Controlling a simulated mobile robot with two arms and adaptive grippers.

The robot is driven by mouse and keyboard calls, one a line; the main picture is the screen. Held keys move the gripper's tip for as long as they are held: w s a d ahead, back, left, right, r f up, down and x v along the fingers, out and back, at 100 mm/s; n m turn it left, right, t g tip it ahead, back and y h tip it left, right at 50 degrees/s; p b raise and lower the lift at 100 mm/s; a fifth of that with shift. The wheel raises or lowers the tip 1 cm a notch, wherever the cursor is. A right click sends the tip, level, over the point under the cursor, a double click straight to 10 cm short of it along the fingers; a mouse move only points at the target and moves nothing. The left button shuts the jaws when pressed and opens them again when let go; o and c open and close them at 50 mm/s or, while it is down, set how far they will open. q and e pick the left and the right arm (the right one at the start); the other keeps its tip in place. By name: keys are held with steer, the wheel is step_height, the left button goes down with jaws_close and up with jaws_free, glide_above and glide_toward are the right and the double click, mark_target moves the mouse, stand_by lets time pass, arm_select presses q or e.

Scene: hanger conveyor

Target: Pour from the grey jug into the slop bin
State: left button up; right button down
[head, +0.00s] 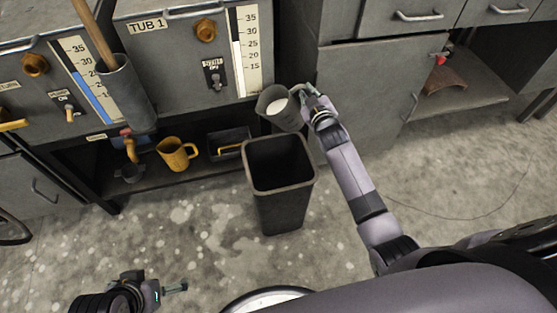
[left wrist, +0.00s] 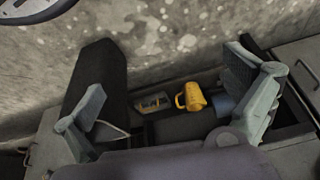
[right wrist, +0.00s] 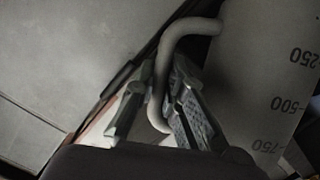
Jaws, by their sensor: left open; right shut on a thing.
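The grey jug (head: 277,117) holds something white and hangs by the back rim of the slop bin in the head view. I see no stream leaving it. My right gripper (head: 307,94) is shut on its handle, from the right. In the right wrist view my fingers (right wrist: 158,112) are around the handle (right wrist: 160,65), next to the jug's marked side (right wrist: 262,85). The dark slop bin (head: 281,205) stands upright on the floor; its inside looks dark. My left gripper (head: 176,288) is low at the left, apart from the bin; its fingers (left wrist: 170,105) are open and empty.
Behind the bin is a low shelf with a yellow jug (head: 177,154) and a dark tray (head: 228,143). Above it are grey tubs with gauges (head: 247,55). A grey cabinet (head: 370,95) stands behind my right arm. The floor (head: 190,220) left of the bin is clear.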

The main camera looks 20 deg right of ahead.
arm_select(q)
steer(key=shift+w+d+r+t+b, duration=0.15)
steer(key=shift+w+d+t, duration=0.1)
steer(key=shift+w, duration=0.25)
steer(key=shift+w+d+r+t+b, duration=0.1)
steer(key=shift+w+t, duration=0.2)
steer(key=shift+w, duration=0.25)
steer(key=shift+w+d+r+t+b, duration=0.15)
steer(key=shift+w+d+t, duration=0.1)
steer(key=shift+w, duration=0.25)
arm_select(e)
steer(key=shift+r, duration=0.35)
arm_select(q)
steer(key=shift+w, duration=0.1)
arm_select(e)
steer(key=shift+a, duration=0.1)
arm_select(q)
steer(key=shift+w+d+r+t+h, duration=0.15)
steer(key=shift+w+r+t+h, duration=0.15)
steer(key=shift+w, duration=0.25)
arm_select(e)
steer(key=shift+t, duration=0.3)
